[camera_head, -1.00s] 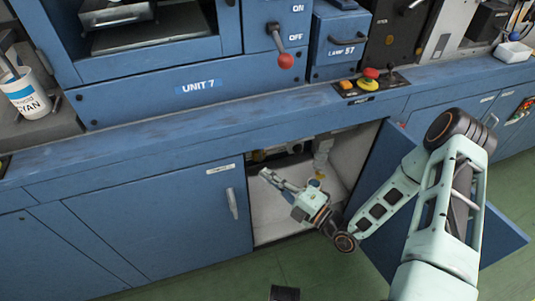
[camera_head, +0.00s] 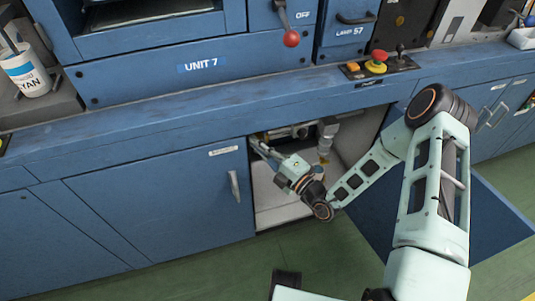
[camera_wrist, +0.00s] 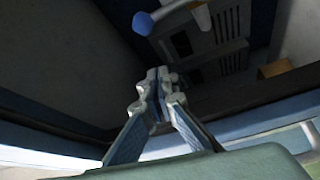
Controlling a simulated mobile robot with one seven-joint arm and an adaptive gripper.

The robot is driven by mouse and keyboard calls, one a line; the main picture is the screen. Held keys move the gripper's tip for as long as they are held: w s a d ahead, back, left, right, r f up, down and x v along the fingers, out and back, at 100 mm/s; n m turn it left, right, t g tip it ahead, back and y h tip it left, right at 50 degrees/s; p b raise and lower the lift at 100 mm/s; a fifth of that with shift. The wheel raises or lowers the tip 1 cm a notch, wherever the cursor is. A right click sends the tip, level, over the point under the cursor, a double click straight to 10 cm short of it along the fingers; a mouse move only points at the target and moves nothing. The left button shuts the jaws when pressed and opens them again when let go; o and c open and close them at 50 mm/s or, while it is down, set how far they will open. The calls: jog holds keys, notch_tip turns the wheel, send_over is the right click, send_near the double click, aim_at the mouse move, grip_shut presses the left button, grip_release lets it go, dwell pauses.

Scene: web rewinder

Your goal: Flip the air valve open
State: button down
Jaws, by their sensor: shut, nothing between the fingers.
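My gripper (camera_head: 258,145) is shut and empty, reaching into the open cabinet (camera_head: 270,217) under the UNIT 7 panel. In the wrist view its closed fingertips (camera_wrist: 157,76) point into the dark interior. A lever with a rounded blue end (camera_wrist: 142,22) lies above and just left of the fingertips there, apart from them in the picture. It may be the air valve's handle, but I cannot be sure. In the head view metal pipework (camera_head: 300,131) and a grey fitting with a hanging bowl (camera_head: 325,140) sit high in the cabinet, partly behind my gripper. The valve is not clear there.
The cabinet's open blue door (camera_head: 490,215) stands to the right, behind my arm. A closed door with a handle (camera_head: 234,186) is left of the opening. Above are a counter edge, a red emergency button (camera_head: 376,62) and a red-knobbed lever (camera_head: 291,39).

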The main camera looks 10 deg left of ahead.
aim_at(264, 137)
jog(key=w, duration=0.1)
jog(key=w+b, duration=0.1)
jog(key=w, duration=0.2)
jog(key=shift+d+f, duration=0.25)
jog(key=shift+d, duration=0.1)
